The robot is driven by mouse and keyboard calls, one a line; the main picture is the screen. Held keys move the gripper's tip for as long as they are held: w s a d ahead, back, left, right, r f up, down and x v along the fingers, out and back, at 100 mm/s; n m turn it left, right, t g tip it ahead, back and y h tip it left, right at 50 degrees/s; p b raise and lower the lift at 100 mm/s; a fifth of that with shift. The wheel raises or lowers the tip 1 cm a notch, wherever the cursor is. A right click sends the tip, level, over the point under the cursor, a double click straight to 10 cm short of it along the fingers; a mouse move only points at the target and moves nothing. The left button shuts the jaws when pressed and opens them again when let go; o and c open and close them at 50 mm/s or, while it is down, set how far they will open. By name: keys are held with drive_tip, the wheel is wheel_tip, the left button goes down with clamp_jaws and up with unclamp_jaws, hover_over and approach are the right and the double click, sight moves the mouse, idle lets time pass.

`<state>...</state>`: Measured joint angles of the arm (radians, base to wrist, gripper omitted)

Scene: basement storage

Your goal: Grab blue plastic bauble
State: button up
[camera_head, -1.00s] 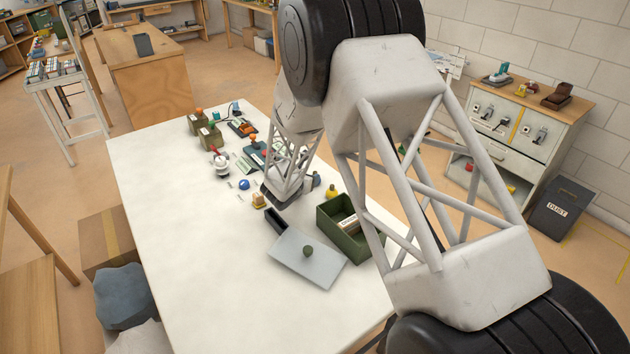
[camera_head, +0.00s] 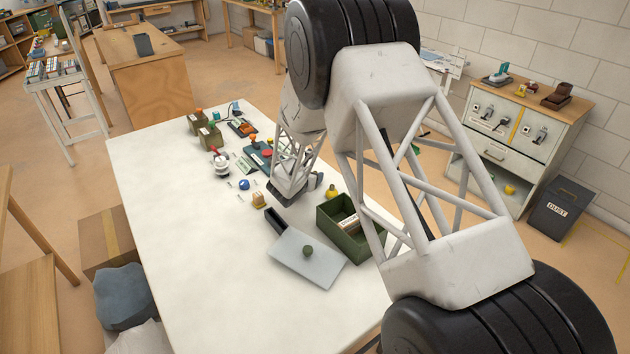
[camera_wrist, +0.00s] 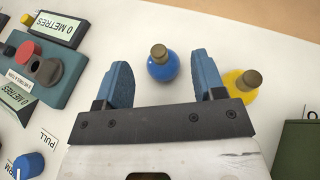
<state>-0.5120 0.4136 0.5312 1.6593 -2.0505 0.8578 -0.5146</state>
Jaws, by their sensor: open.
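The blue bauble (camera_wrist: 162,66) is a glossy ball with a brass-coloured cap, lying on the white tabletop in the wrist view. My gripper (camera_wrist: 161,74) is open, with one blue finger on either side of the bauble and gaps showing on both sides. The fingers are not closed on it. In the head view my gripper end (camera_head: 290,170) is low over the table, and I cannot make out this bauble there; the arm likely hides it.
A yellow bauble (camera_wrist: 243,86) lies just beyond the right finger. A dark green box (camera_head: 335,215) and a grey lid (camera_head: 300,262) are nearby. A teal control box (camera_wrist: 45,55) is at left. The table's near-left area is clear.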

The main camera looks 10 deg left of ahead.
drive_tip(key=shift+x, duration=2.15)
drive_tip(key=shift+a, duration=0.1)
drive_tip(key=shift+f, duration=0.1)
drive_tip(key=c, duration=1)
